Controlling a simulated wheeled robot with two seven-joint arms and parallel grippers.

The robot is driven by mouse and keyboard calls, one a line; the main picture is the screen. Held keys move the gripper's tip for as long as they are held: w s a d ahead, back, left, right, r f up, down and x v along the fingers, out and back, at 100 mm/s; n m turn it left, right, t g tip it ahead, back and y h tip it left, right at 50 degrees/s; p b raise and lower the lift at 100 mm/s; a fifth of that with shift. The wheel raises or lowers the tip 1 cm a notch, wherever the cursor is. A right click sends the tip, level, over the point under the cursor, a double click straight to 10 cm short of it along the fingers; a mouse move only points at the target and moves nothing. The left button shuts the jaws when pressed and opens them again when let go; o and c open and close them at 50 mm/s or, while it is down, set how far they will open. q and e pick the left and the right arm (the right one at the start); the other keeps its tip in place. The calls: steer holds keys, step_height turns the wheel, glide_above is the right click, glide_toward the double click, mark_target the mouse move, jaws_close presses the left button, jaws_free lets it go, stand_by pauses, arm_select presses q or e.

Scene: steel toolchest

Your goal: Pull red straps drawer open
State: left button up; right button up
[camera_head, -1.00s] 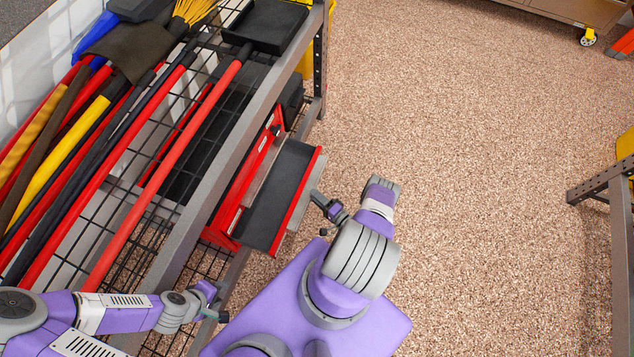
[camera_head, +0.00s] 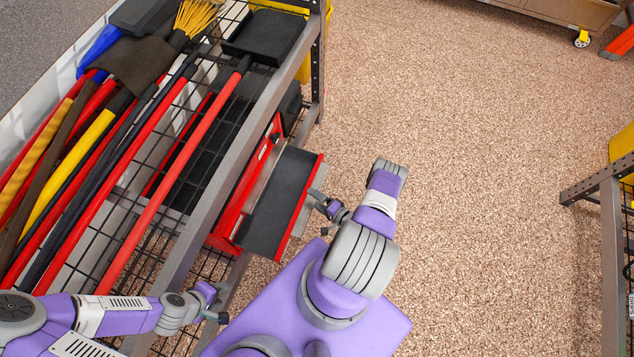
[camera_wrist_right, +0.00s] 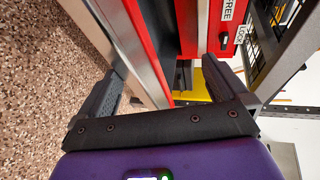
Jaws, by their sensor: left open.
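The red toolchest (camera_head: 228,212) sits under the wire rack in the head view. One drawer (camera_head: 278,205) stands out from it, with a dark top surface or interior and a red and grey front edge. I cannot read any straps label on it. My right gripper (camera_head: 318,200) is at the drawer's front edge. In the right wrist view its fingers (camera_wrist_right: 165,88) are wide apart, with the red and grey drawer front (camera_wrist_right: 135,45) showing between and beyond them. Contact with the handle is hidden. My left gripper (camera_head: 217,303) is open and empty near the rack's lower edge, away from the drawer.
The wire rack (camera_head: 190,225) holds long red and yellow-handled tools (camera_head: 160,180) above the chest. Speckled floor to the right is clear up to another metal frame (camera_head: 605,190). FREE and LOCK labels (camera_wrist_right: 228,12) show beside the chest front in the right wrist view.

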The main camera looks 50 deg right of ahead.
steer(key=r+t, duration=0.1)
steer(key=r, duration=0.1)
steer(key=w+r+t, duration=0.1)
steer(key=r, duration=0.1)
steer(key=r+m, duration=0.1)
steer(key=r, duration=0.1)
steer(key=shift+w+a+r+t, duration=0.15)
steer(key=shift+t, duration=0.25)
steer(key=f+g, duration=0.1)
steer(key=s+f+g, duration=0.1)
steer(key=f, duration=0.1)
steer(key=f+n+g, duration=0.1)
steer(key=f, duration=0.1)
steer(key=shift+s+a+f, duration=0.2)
steer(key=shift+s+a, duration=0.1)
steer(key=shift+s, duration=1.6)
steer(key=c, duration=0.5)
steer(key=shift+s+d+f+b, duration=0.1)
steer(key=shift+s+b, duration=0.2)
steer(key=shift+s, duration=1.1)
steer(key=shift+s+f+b, duration=0.1)
steer(key=shift+s+b, duration=0.2)
steer(key=shift+s, duration=1.1)
